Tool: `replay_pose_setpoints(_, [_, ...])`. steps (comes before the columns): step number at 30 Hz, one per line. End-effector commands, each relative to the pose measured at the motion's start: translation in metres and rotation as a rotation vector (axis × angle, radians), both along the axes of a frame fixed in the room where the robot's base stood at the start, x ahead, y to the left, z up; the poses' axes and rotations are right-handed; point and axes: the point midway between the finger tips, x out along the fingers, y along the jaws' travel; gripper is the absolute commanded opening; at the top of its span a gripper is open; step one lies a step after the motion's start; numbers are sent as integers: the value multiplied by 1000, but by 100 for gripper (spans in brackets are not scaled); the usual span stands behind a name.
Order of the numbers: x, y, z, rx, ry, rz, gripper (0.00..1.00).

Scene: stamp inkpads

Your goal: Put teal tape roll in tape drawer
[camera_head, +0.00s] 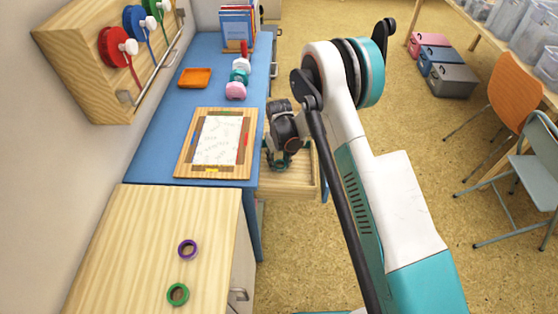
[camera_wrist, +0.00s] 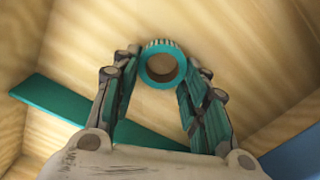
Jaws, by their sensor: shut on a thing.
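The teal tape roll (camera_wrist: 161,49) is between my fingertips in the wrist view, with its round hole facing the camera. My gripper (camera_wrist: 162,72) is shut on it, one finger at each side. In the head view my gripper (camera_head: 279,160) points down into the open wooden tape drawer (camera_head: 288,188) under the blue table. The drawer's pale wood floor (camera_wrist: 235,40) lies behind the roll in the wrist view. I cannot tell whether the roll touches the floor.
A teal strip (camera_wrist: 55,107) crosses behind the fingers in the wrist view. The blue table (camera_head: 165,140) holds a framed paper (camera_head: 216,140) beside the drawer.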

Motion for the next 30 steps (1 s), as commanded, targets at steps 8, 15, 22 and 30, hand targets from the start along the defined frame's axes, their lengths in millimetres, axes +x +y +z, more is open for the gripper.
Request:
replay_pose_setpoints(8, [0, 0, 0, 0, 0, 0, 61])
replay_pose_setpoints(15, [0, 0, 3, 0, 0, 0, 61])
replay_pose_setpoints(22, [0, 0, 38, 0, 0, 0, 61])
replay_pose_setpoints(30, [0, 0, 93, 0, 0, 0, 61])
